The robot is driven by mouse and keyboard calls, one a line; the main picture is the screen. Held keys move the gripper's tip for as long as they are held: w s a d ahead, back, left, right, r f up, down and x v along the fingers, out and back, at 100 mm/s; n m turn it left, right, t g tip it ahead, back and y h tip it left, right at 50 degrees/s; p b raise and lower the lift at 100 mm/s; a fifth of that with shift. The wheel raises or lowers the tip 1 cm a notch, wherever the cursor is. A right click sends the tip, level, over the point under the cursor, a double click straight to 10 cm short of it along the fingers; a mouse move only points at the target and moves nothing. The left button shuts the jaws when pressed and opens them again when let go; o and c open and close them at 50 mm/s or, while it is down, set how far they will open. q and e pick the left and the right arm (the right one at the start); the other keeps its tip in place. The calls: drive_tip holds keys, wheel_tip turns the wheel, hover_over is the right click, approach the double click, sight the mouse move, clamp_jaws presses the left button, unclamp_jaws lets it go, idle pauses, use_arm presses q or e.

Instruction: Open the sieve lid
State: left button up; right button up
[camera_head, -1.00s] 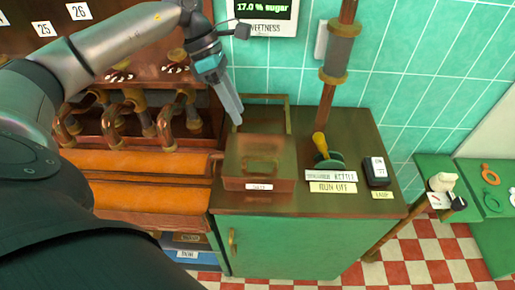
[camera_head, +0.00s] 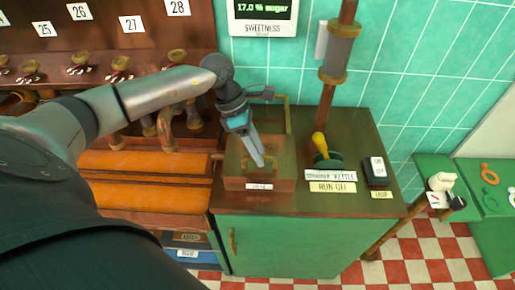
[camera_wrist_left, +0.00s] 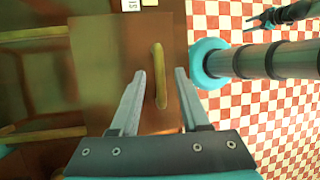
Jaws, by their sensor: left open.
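The sieve box (camera_head: 235,170) stands on the counter's left part, a brown box with a white label on its front. In the left wrist view its flat brown lid (camera_wrist_left: 105,60) lies shut, with a brass bar handle (camera_wrist_left: 158,90) on it. My left gripper (camera_head: 264,166) points down over the lid. In the wrist view the open fingers (camera_wrist_left: 160,73) stand either side of the handle's line, empty; contact cannot be told.
A brass frame (camera_head: 287,113) rises behind the box. Right of it stand a yellow-handled lever (camera_head: 320,145), a vertical pipe (camera_head: 328,105) and a small dark switch box (camera_head: 376,172). Orange-topped benches (camera_head: 140,163) lie left.

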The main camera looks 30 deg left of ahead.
use_arm(q)
clamp_jaws()
idle(1.3)
